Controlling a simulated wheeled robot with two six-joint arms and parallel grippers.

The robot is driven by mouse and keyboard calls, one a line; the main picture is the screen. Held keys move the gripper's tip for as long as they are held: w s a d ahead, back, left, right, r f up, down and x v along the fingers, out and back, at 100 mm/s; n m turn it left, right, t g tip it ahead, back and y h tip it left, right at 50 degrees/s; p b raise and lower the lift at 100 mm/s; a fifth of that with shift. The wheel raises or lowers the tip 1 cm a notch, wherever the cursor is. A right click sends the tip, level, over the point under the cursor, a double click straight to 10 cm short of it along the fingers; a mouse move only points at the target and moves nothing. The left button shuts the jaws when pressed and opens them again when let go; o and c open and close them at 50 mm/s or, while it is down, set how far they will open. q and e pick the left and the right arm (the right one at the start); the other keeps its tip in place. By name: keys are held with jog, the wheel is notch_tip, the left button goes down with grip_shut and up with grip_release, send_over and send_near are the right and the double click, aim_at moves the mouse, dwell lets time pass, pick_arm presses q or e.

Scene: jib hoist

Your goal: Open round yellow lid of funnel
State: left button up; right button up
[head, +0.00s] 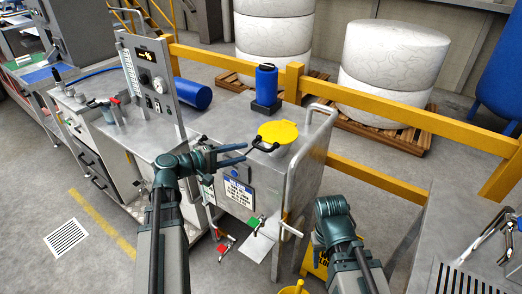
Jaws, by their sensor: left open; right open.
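The round yellow lid (277,132) lies closed on top of the grey metal cabinet (228,121), covering the funnel.
A blue bottle (266,83) stands on the cabinet behind the lid. A tubular metal rail (325,128) rises at the cabinet's right side. A gauge panel (151,82) stands to the left. Yellow guard rails (405,115) run behind. A metal table (455,222) is at the right.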

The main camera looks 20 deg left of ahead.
aim_at(261, 147)
pick_arm(q)
jog(key=b+x, duration=0.1)
jog(key=x, duration=0.7)
jog(key=shift+w+f, duration=0.1)
jog(key=shift+c, duration=0.2)
grip_shut()
jog(key=shift+d, duration=0.1)
dwell(1.0)
